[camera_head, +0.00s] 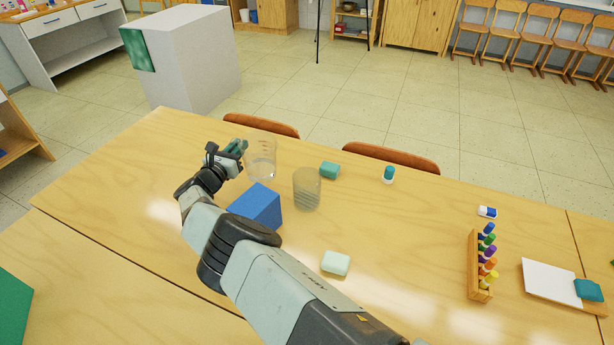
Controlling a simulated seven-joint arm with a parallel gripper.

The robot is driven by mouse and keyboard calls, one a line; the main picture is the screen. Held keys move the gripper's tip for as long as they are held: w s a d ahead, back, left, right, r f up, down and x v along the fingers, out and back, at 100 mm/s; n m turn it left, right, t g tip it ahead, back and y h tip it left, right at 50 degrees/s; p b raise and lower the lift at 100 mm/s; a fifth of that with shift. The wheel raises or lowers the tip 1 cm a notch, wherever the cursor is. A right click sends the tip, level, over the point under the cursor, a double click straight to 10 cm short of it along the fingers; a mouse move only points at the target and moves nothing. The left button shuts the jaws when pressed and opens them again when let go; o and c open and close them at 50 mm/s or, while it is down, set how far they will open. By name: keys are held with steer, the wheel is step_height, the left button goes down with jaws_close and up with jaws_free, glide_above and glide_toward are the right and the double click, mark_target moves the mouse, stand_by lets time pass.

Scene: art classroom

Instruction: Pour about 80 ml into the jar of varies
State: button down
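A clear glass beaker (261,160) with markings on its side is upright at the far left part of the wooden table. Some clear liquid seems to be low inside it. My gripper (238,149) is at the beaker's left side, with its fingers close to or touching the glass. The fingertips are small and partly hidden, so I cannot tell whether they are shut on it. A ribbed clear glass jar (307,190) stands upright on the table, to the right of the beaker and nearer to me. Its contents are hard to make out.
A blue box (260,204) stands beside my forearm, left of the jar. The table between is clear.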

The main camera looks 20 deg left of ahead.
steer(key=shift+n+y, duration=0.3)
steer(key=shift+y, duration=0.1)
steer(key=s+f, duration=0.1)
steer(key=s+a+f, duration=0.1)
steer(key=s+f, duration=0.1)
steer(key=shift+s+a+f, duration=0.1)
steer(key=shift+s+f, duration=0.1)
steer(key=shift+w+a, duration=0.1)
steer(key=shift+r, duration=0.35)
steer(key=d+r+m, duration=0.4)
steer(key=r+m, duration=0.1)
steer(key=r, duration=0.1)
steer(key=w+d+r+m+y+b, duration=0.1)
steer(key=d+r+m, duration=0.4)
steer(key=r+m, duration=0.1)
steer(key=shift+r+g+b, duration=0.3)
steer(key=shift+r+g, duration=0.1)
steer(key=shift+r, duration=0.35)
steer(key=shift+d+r+m+b, duration=0.3)
steer(key=shift+m+b, duration=0.1)
steer(key=shift+b, duration=0.1)
steer(key=shift+w+d+r+m+b, duration=0.1)
steer(key=shift+d+r+m+b, duration=0.2)
steer(key=shift+r+m+b, duration=0.1)
